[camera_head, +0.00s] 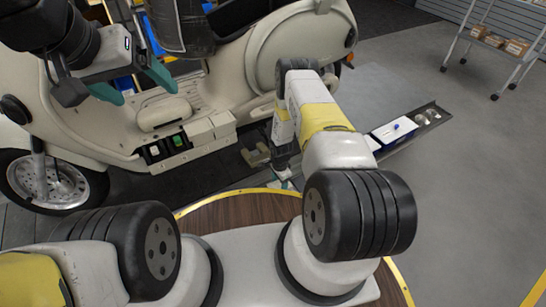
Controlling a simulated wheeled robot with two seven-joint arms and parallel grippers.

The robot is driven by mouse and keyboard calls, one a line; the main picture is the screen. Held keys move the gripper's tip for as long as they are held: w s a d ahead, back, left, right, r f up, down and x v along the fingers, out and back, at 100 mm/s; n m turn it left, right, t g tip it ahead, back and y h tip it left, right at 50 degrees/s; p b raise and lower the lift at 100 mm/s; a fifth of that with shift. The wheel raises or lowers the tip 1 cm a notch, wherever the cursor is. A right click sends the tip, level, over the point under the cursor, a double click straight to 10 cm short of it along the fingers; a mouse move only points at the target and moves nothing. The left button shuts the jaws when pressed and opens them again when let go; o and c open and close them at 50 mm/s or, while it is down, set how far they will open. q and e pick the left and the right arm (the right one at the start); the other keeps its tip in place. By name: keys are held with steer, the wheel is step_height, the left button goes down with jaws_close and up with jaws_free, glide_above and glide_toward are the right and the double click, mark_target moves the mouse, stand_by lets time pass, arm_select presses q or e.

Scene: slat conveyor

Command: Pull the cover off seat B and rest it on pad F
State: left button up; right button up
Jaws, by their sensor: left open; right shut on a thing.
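A row of seats shows on the pale scooter's floor panel (190,150). One seat has a dark inside (154,151), one beside it shows green (179,141), and two to the right have beige covers (211,127). I cannot read any letters, so I cannot tell which is seat B. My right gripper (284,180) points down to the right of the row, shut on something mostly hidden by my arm. A beige blocky object (256,154) lies just left of it. Pad F cannot be made out. My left gripper (146,87) is open and empty above the scooter's floor.
The scooter's front wheel (55,182) is at left and its rear body (302,45) behind my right arm. A long grey tray (405,140) at right holds a blue-and-white box (396,129) and small pale items. A shelf cart (500,45) stands far right.

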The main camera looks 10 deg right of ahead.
steer(key=shift+f, duration=0.3)
steer(key=shift+f, duration=0.5)
stand_by(1.4)
steer(key=o, duration=1.6)
steer(key=shift+o, duration=0.2)
